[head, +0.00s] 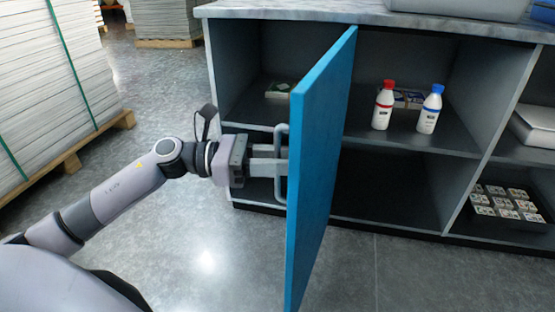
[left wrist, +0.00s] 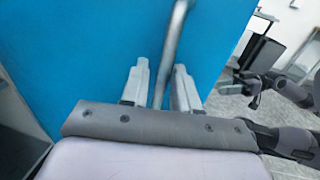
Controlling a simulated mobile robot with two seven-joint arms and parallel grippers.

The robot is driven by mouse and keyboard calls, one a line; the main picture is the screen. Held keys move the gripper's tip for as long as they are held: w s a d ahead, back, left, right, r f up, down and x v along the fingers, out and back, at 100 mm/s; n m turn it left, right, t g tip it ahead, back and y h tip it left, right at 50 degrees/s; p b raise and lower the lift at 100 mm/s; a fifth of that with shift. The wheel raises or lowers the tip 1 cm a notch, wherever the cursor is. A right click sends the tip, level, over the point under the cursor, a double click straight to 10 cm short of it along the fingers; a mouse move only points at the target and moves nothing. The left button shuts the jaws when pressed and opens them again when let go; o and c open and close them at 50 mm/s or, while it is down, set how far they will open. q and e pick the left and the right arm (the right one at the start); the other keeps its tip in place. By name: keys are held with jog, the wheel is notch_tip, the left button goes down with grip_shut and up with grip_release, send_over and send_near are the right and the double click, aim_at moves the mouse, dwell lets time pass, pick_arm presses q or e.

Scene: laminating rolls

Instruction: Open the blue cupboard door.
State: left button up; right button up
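The blue cupboard door (head: 318,165) stands swung out from the cupboard front, roughly at a right angle. Its far edge meets the cupboard, and the shelves to its right are exposed. A grey bar handle (head: 281,165) is on its left face; it also shows in the left wrist view (left wrist: 174,42). My left gripper (head: 270,160) is at the handle. In the left wrist view its two fingers (left wrist: 160,82) stand apart on either side of the bar, with visible gaps.
The cupboard (head: 460,185) holds a red-capped bottle (head: 383,108), a blue-capped bottle (head: 430,112) and a tray of small items (head: 507,205). Paper stacks on pallets (head: 50,90) stand at the left. The floor (head: 200,245) before the door is clear.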

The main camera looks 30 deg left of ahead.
pick_arm(q)
jog(key=v, duration=0.7)
pick_arm(e)
jog(key=shift+a, duration=0.25)
pick_arm(q)
jog(key=shift+a, duration=0.1)
pick_arm(e)
jog(key=shift+f, duration=0.1)
